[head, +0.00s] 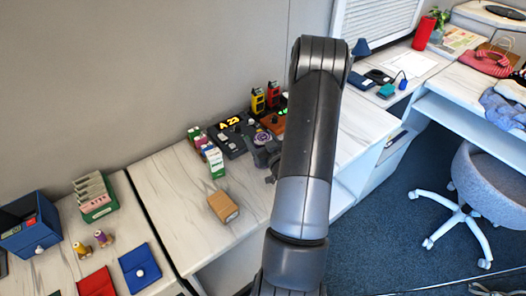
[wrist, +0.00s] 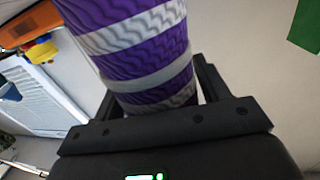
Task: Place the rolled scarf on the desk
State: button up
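The rolled scarf (wrist: 140,45), a purple, white and grey striped roll, stands between the two fingers of my gripper (wrist: 157,85) in the wrist view. The fingers press on both sides of it, so my gripper is shut on it. In the head view my gripper (head: 268,158) is mostly hidden behind my arm, above the white marbled counter. A small round purple and grey end of the roll (head: 262,137) shows there. The desk (head: 462,112) may be the white marbled surface at the right, by the chair; several similar tops are in view.
A dark device with lit digits (head: 230,131), small boxes and a cardboard box (head: 223,207) crowd the left counter. A blue bin (head: 28,240) stands far left. Folded clothes (head: 505,106) lie on the right desk. A grey swivel chair (head: 490,185) stands before it.

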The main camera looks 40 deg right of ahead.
jog(key=c, duration=0.8)
jog(key=shift+c, duration=0.2)
jog(key=shift+r, duration=0.15)
